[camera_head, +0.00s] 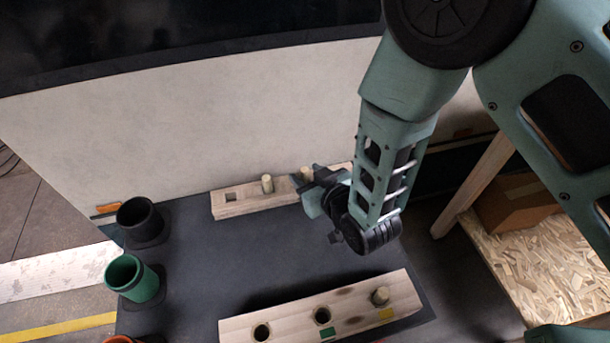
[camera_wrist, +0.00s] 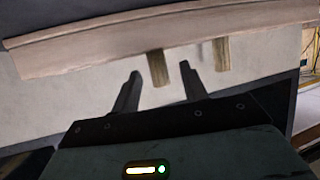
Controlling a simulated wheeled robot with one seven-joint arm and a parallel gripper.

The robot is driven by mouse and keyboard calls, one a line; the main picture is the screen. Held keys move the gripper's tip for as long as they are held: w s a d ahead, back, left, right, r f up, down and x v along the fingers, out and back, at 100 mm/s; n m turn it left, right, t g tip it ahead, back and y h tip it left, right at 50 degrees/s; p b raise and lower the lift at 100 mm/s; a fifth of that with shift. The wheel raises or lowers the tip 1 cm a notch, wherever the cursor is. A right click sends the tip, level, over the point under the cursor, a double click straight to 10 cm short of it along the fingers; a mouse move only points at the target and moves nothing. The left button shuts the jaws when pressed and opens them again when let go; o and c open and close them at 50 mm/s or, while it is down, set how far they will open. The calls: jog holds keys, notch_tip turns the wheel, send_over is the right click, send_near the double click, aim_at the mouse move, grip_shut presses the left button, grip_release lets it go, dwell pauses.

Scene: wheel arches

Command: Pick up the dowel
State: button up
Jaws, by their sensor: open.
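A pale wooden block (camera_head: 240,208) lies along the back of the dark table, with a square hole at its left. One dowel (camera_head: 267,183) stands upright in it, and a second dowel (camera_head: 305,173) stands further right, beside my gripper (camera_head: 308,187). In the wrist view the block (camera_wrist: 95,52) crosses the top and both dowels point downward. One dowel (camera_wrist: 158,68) appears between the open fingertips of my gripper (camera_wrist: 160,75); the other dowel (camera_wrist: 221,54) is to the right. I cannot tell whether the fingers touch the nearer one; nothing looks gripped.
A black cup (camera_head: 140,220) and a green cup (camera_head: 132,280) stand at the left. A pale wall (camera_head: 200,120) rises behind the rear block. The table's middle is clear.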

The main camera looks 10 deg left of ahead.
jog(key=shift+p+x, duration=0.3)
jog(key=shift+x, duration=1.55)
jog(key=shift+r, duration=0.1)
grip_shut()
jog(key=shift+r, duration=0.15)
